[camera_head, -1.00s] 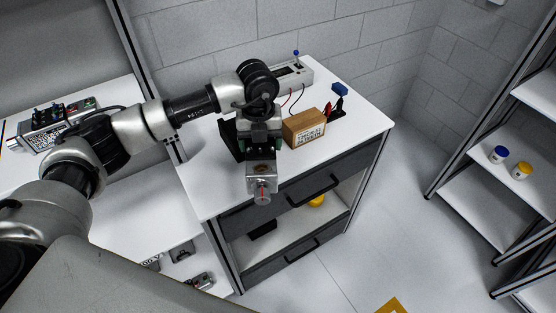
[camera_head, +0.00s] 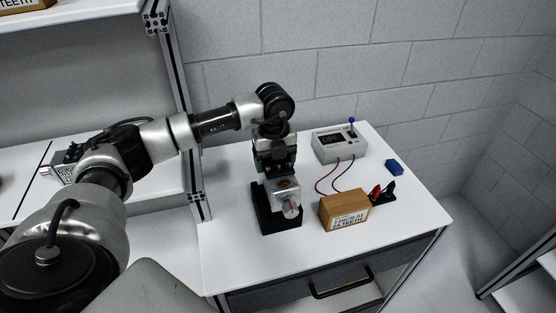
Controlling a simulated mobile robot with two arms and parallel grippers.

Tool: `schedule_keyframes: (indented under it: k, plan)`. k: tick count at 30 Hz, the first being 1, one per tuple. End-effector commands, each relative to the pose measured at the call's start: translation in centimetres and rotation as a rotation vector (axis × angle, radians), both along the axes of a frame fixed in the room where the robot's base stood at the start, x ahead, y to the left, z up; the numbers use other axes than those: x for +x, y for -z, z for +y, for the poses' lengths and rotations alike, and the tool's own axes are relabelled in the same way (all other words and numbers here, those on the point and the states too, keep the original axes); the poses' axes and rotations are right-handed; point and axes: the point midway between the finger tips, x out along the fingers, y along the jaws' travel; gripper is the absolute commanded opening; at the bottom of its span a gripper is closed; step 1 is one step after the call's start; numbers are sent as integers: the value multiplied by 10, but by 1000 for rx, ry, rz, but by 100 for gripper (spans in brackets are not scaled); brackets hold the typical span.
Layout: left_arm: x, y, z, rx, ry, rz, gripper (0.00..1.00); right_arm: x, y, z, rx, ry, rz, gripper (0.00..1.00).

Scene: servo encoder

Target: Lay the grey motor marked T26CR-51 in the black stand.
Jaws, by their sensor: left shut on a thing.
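The grey motor (camera_head: 286,192) is a square metal block with a round front end that carries a red mark. It is in my left gripper (camera_head: 277,172), which is shut on it and points down. The black stand (camera_head: 268,217) is on the white tabletop, directly beneath and around the motor in the picture. The motor hides part of the stand, and I cannot tell whether the two touch. No marking on the motor is readable. My right gripper is not in view.
A brown box (camera_head: 344,211) with a printed label stands close right of the stand. A grey meter box (camera_head: 339,144) with red and black leads is behind it. The front tabletop (camera_head: 230,262) is clear.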

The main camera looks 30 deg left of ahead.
Motion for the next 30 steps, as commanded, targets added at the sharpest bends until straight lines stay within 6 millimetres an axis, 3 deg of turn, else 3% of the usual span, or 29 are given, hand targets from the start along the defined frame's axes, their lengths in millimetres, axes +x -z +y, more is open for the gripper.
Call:
schedule_keyframes:
  k: [5,16,30]
  plan:
    - [1,10,0,-2,0,-6,32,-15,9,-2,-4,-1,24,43]
    - [1,39,0,-1,0,-4,32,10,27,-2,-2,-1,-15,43]
    - [1,47,-1,-2,1,-7,32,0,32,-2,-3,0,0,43]
